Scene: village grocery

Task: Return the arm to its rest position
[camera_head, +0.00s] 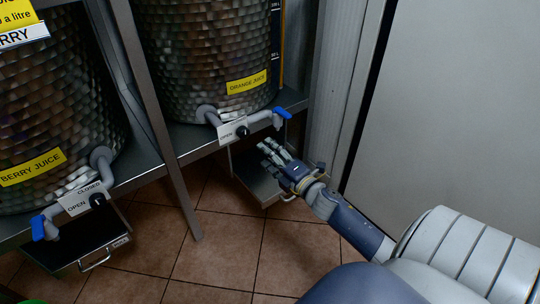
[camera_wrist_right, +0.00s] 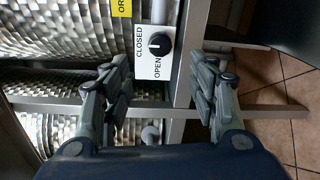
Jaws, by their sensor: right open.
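My right gripper (camera_head: 272,151) is in front of the orange juice tank (camera_head: 213,50), just below its tap (camera_head: 245,125) and above a dark drip tray (camera_head: 262,185). In the right wrist view the right gripper (camera_wrist_right: 165,95) has its two fingers spread apart with nothing between them. Beyond the fingers are the tap's black knob (camera_wrist_right: 159,44) and its white CLOSED/OPEN plate (camera_wrist_right: 153,66). The gripper looks clear of the tap, though the exact gap is hard to tell. My left gripper does not show.
A berry juice tank (camera_head: 50,110) with a blue-handled tap (camera_head: 45,226) stands at the left, above another tray (camera_head: 75,250). A metal post (camera_head: 165,140) stands between the tanks. A pale flat panel (camera_head: 450,100) is at the right. Tiled floor (camera_head: 225,250) lies open in front.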

